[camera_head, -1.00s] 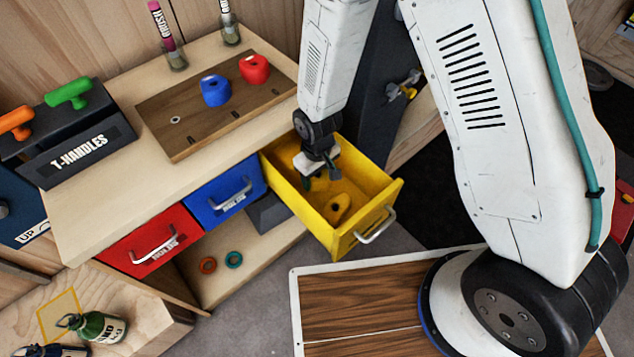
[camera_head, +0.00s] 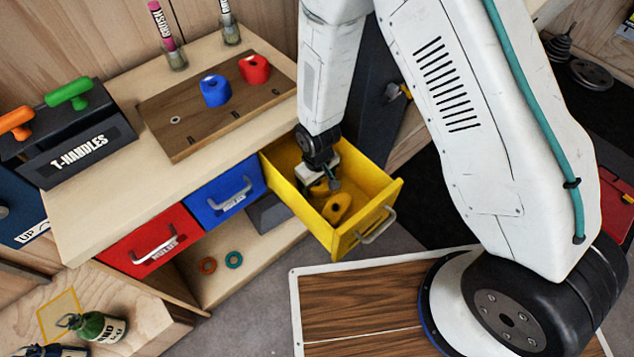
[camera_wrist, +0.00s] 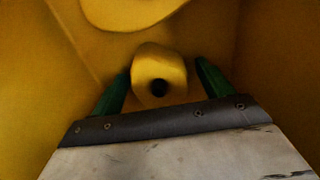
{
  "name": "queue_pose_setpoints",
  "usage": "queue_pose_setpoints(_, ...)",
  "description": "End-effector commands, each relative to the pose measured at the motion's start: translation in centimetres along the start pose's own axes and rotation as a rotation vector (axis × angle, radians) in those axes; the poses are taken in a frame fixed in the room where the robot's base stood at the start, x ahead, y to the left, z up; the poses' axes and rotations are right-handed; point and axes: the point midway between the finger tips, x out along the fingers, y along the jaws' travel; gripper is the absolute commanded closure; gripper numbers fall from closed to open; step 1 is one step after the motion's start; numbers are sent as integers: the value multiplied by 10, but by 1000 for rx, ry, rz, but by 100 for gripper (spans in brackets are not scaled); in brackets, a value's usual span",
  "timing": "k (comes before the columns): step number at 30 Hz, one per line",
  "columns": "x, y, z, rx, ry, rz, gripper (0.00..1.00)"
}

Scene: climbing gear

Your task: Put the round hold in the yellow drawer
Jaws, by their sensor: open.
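The yellow drawer (camera_head: 385,200) is pulled open. My gripper (camera_head: 322,186) is down inside it, pointing at the floor of the drawer. A small rounded yellow hold (camera_wrist: 158,75) with a dark hole is between my green fingers in the wrist view. The fingers are open, with a gap visible at least on the right side. Part of this hold shows beside the gripper in the head view (camera_head: 319,188). A larger yellow hold (camera_head: 337,208) lies in the drawer nearer its front, and it also shows at the top of the wrist view (camera_wrist: 130,10).
A blue hold (camera_head: 214,91) and a red hold (camera_head: 254,69) sit on the wooden board (camera_head: 180,135) on the bench top. The blue drawer (camera_head: 222,192) and red drawer (camera_head: 150,238) are shut. The yellow drawer's walls stand close around my gripper.

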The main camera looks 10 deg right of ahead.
Motion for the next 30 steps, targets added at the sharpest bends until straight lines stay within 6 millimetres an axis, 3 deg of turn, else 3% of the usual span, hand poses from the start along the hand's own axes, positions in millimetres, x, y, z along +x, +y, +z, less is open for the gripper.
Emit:
queue_pose_setpoints(7,-16,0,-1,1,2,0,21)
queue_pose_setpoints(21,-105,0,-1,1,4,0,21)
queue_pose_setpoints(30,-123,0,0,0,-1,0,21)
